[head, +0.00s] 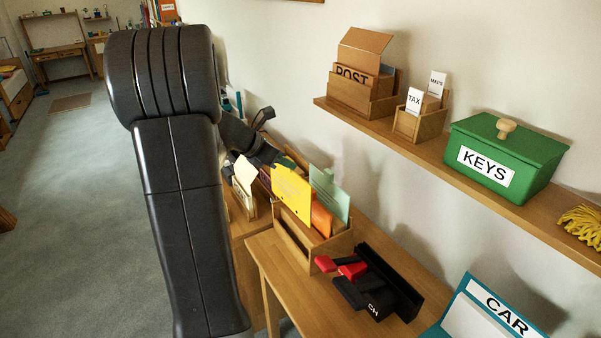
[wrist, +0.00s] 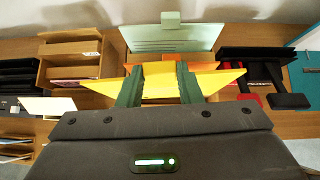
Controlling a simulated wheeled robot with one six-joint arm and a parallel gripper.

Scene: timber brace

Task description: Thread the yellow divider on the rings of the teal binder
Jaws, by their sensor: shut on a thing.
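The yellow divider (head: 291,193) stands upright at the wooden card box (head: 290,240), in front of an orange card and a pale green card. I cannot tell whether its lower edge is still inside the box or just above it. My gripper (wrist: 158,82) is shut on the yellow divider, with green fingers on its upper part; it also shows in the wrist view (wrist: 112,88). The teal binder (head: 463,325), labelled CAR, is at the lower right of the head view, partly cut off. A teal corner (wrist: 300,42) shows at the right in the wrist view. Its rings are not visible.
A black tray (head: 395,280) with black and red items lies between the card box and the binder. Another box (head: 240,205) with cards stands to the left. A wall shelf (head: 455,160) above carries the green KEYS box (head: 508,158) and wooden holders.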

